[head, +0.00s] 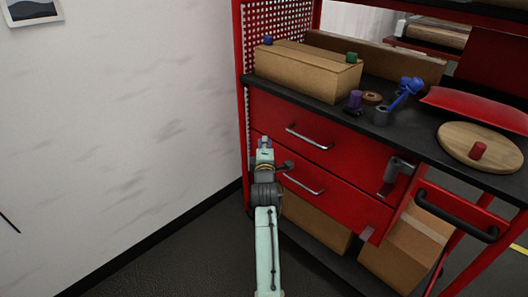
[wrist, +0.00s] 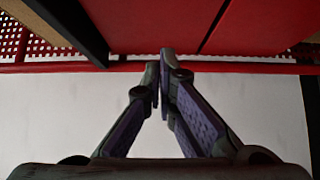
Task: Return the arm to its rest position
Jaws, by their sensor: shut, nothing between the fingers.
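My pale green arm (head: 266,245) reaches up from the bottom of the head view toward the front of a red workbench (head: 300,120). My gripper (head: 265,141) is at its far end, in front of the left part of the drawers in that picture. In the wrist view my gripper (wrist: 160,62) has its two purple-grey fingers brought together at the tips, with nothing between them. Red panels of the bench lie beyond the fingertips there. I cannot tell exactly how far the fingers are from the drawer fronts.
Two drawers with an upper handle (head: 309,138) and a lower handle (head: 304,184) face me. A cardboard box (head: 305,75), a round wooden board (head: 465,148) and a red cushion-like piece (head: 480,105) lie on the black top. A white wall (head: 110,120) stands left; dark floor is free beside it.

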